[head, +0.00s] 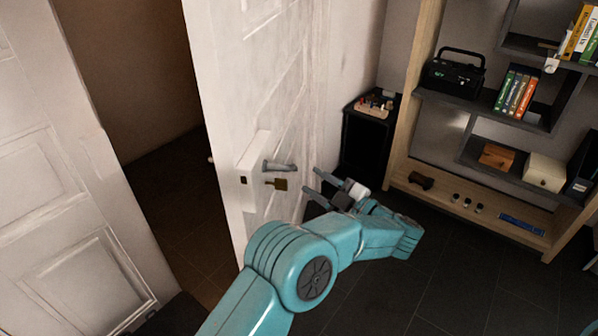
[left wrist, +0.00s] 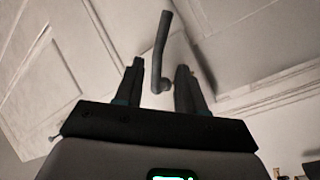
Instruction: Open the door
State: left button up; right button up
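The white panelled door (head: 285,85) stands ajar, with a dark opening on its left. A grey lever handle (head: 280,166) sticks out from a pale lock block (head: 252,175) on its edge. A small brass-coloured piece, perhaps a key (head: 277,184), sits just below the lever. My left gripper (head: 313,181) is open, just right of the lever, with its fingers pointing left at the door. In the left wrist view the lever (left wrist: 160,45) shows between and beyond the open fingers (left wrist: 158,75), with no clear contact. My right gripper is out of view.
Another white panelled leaf or wall panel (head: 60,200) stands left of the opening. A black cabinet (head: 367,145) stands behind the door's right side. A wooden shelf unit (head: 402,135) with books and a radio (head: 455,75) fills the right. The dark floor (head: 450,280) in front is clear.

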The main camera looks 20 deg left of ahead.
pick_arm(q)
jog(key=v, duration=0.8)
jog(key=shift+s+d, duration=0.15)
jog(key=shift+d, duration=0.05)
